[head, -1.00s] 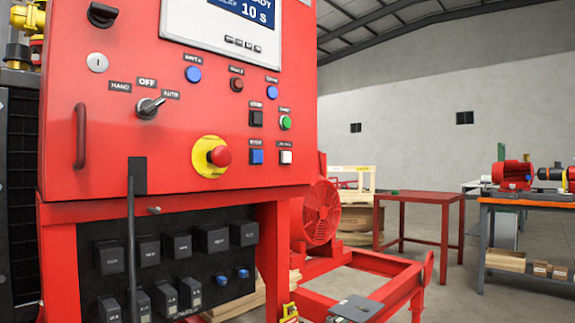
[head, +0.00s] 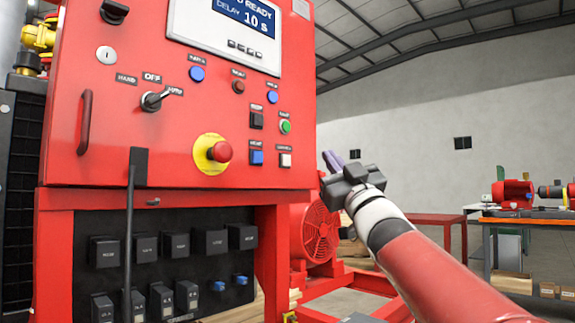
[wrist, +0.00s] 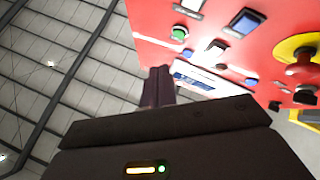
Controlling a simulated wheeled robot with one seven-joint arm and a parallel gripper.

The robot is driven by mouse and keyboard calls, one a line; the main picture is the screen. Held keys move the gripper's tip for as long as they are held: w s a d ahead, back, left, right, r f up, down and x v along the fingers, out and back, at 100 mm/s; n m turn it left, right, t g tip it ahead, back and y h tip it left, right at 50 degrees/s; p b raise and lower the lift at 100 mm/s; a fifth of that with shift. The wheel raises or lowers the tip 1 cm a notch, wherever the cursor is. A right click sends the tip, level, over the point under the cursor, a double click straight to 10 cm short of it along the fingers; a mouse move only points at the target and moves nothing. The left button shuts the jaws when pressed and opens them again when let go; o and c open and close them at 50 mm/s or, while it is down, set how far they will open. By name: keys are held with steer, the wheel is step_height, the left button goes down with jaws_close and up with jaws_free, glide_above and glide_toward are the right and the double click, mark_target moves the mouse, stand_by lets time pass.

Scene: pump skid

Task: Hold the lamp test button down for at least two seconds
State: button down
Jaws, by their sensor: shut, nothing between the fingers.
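The red control panel (head: 140,60) fills the left of the head view. Its push buttons include a square white button (head: 285,160), a square blue button (head: 256,157), a square black button (head: 257,120) and a round green button (head: 285,127). The labels are too small to read, so I cannot tell for certain which is the lamp test button. My gripper (head: 332,160) is shut and empty, right of the panel's edge, apart from the buttons. In the wrist view my fingers (wrist: 158,78) are together, and the green button (wrist: 179,33) shows beyond them.
A red emergency stop (head: 220,152) on a yellow ring, a selector switch (head: 155,101) and a handle (head: 84,122) stick out from the panel. A screen (head: 226,32) sits above. A red motor (head: 318,235) is behind, below my gripper.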

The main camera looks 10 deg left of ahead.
mark_target(289, 155)
steer(key=shift+w+a+p, duration=0.5)
steer(key=shift+w+a, duration=0.4)
steer(key=shift+a, duration=0.25)
steer(key=shift+w+a+p, duration=0.45)
steer(key=shift+w+a, duration=0.45)
steer(key=shift+a, duration=0.25)
steer(key=shift+w+a+p, duration=0.5)
steer(key=shift+w+a, duration=0.4)
steer(key=shift+a, duration=0.25)
steer(key=shift+w+a, duration=0.1)
steer(key=shift+w+a, duration=0.2)
steer(key=shift+a, duration=0.05)
steer(key=shift+w+a+p, duration=0.25)
steer(key=shift+a+p, duration=0.05)
steer(key=shift+p, duration=0.05)
stand_by(1.6)
steer(key=shift+s+d, duration=0.1)
stand_by(1.8)
steer(key=shift+s+d+b, duration=0.45)
steer(key=shift+d, duration=0.1)
